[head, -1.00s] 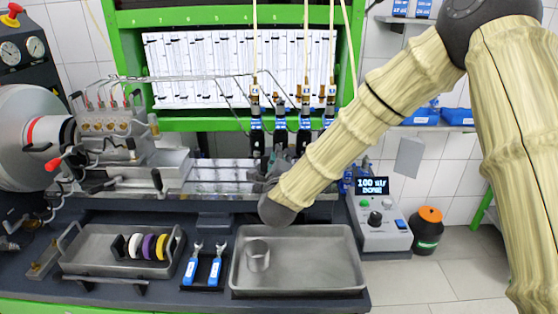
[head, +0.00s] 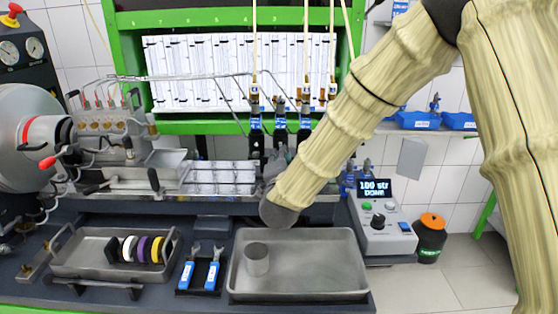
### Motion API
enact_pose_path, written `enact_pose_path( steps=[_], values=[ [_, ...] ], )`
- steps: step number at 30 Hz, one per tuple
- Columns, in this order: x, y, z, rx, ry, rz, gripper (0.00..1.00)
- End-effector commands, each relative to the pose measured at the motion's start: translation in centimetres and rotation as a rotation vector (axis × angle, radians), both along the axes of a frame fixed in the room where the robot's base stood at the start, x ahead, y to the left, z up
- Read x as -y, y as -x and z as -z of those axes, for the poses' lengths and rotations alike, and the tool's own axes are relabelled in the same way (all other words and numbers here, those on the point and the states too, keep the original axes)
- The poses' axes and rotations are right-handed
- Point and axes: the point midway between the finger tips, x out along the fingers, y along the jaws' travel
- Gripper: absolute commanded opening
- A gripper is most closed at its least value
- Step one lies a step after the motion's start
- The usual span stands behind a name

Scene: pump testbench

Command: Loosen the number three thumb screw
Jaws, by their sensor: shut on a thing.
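Injectors with blue labels hang in a row under the green frame. The second from the left (head: 280,124) lines up with what looks like the number 3 on the green beam. My gripper (head: 276,163) is at the dark holder below that injector, partly hidden behind my own wrist. It is shut at the number three thumb screw, which is too small and covered to make out. My arm comes in from the upper right and covers the area right of the gripper.
A metal tray (head: 330,292) with a grey cup (head: 257,259) lies below my wrist. Two blue-handled wrenches (head: 200,270) and a tray of coloured rings (head: 85,262) are to its left. A control box (head: 385,222) with a lit display stands right.

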Motion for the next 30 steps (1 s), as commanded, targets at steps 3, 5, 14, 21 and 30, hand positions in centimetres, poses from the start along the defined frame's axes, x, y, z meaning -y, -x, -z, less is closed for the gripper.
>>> enact_pose_path(
  steps=[3,5,14,21,30],
  values=[
    [0.09,0.04,0.16,0.0,0.112,0.001,0.0],
    [0.06,0.04,0.12,0.0,0.168,0.001,0.0],
    [0.05,0.03,0.03,0.0,0.454,0.0,0.0],
    [0.02,0.03,0.01,0.0,0.671,0.0,0.0],
    [0.05,0.01,0.02,0.0,0.874,0.0,0.0]
  ],
)
